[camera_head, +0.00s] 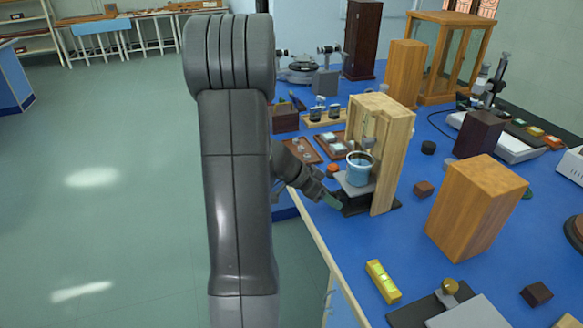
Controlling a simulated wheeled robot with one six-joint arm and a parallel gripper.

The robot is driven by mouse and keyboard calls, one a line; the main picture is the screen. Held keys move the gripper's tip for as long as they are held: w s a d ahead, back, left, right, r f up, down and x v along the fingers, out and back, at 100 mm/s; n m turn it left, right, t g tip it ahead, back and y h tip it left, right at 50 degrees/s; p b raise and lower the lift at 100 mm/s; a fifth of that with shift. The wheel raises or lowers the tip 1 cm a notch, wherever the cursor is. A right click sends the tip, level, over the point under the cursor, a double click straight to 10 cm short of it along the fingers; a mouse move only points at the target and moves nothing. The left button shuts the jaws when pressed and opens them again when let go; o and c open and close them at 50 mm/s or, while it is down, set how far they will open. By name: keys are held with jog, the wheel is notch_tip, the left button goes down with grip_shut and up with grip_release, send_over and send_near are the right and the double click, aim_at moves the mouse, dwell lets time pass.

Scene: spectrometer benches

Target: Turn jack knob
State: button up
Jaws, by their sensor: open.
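The jack (357,186) is a small stand with a light grey top plate and a dark base on the blue bench, in front of a pale wooden frame. A blue beaker (359,169) stands on its plate. I cannot make out the jack knob; my gripper may hide it. My gripper (335,201) is just left of the jack, low over the bench edge side, pointing toward its dark base. Its jaws are open, with a greenish fingertip showing. I cannot tell whether it touches the jack.
The pale wooden frame (398,150) rises right behind the jack. A wooden block (474,208) stands farther right. A yellow level (383,281) lies nearer. A brown tray (329,145) and small items sit behind. The floor left of the bench is clear.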

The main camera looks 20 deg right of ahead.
jog(key=v, duration=1.4)
jog(key=shift+d, duration=0.1)
